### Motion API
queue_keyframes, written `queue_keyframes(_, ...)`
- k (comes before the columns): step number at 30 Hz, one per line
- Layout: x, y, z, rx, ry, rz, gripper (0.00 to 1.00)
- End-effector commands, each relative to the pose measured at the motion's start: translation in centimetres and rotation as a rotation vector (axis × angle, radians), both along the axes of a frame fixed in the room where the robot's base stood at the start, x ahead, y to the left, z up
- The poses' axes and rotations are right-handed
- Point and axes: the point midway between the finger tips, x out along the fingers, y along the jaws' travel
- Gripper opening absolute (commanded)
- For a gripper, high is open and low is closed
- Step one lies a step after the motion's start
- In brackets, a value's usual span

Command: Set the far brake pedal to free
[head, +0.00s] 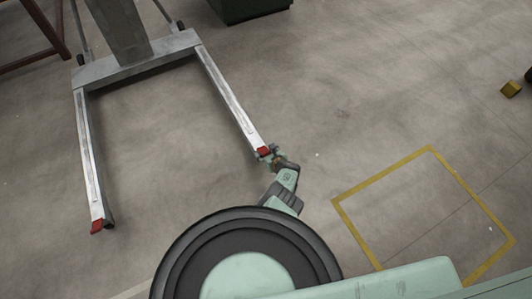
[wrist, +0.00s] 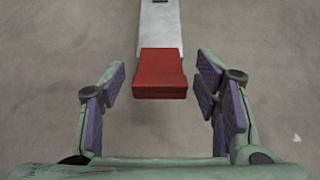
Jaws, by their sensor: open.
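A stand has two pale metal legs, each with a red brake pedal at its tip. One red pedal (head: 264,152) is on the right leg, higher in the head view. The other red pedal (head: 97,226) is on the left leg, lower in the picture. My gripper (head: 278,158) is at the right leg's tip. In the wrist view, my gripper (wrist: 162,85) is open, with its purple-padded fingers on either side of the red pedal (wrist: 160,76). Gaps show on both sides, so no finger touches it. Whether the pedal is pressed or raised I cannot tell.
The stand's crossbar (head: 140,60) and column (head: 118,28) are at the upper left. A yellow floor square (head: 345,233) is empty at the right. A small yellow block (head: 511,88) lies at the far right. A dark green box (head: 240,10) is at the top. Floor between is clear.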

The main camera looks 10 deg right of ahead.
Motion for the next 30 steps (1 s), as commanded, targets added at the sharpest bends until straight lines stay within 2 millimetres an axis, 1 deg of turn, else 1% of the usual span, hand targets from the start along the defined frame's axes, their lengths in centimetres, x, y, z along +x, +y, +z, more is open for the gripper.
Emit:
queue_keyframes(9, -0.3, -0.1, 0.0, -0.001, 0.0, -0.001, 0.57)
queue_keyframes(14, -1.0, -0.3, 0.2, -0.001, 0.0, 0.0, 0.57)
queue_keyframes(21, -2.2, -0.6, 1.5, -0.005, 0.001, 0.004, 0.57)
queue_keyframes(30, -4.8, -1.5, 3.5, -0.003, 0.001, 0.002, 0.57)
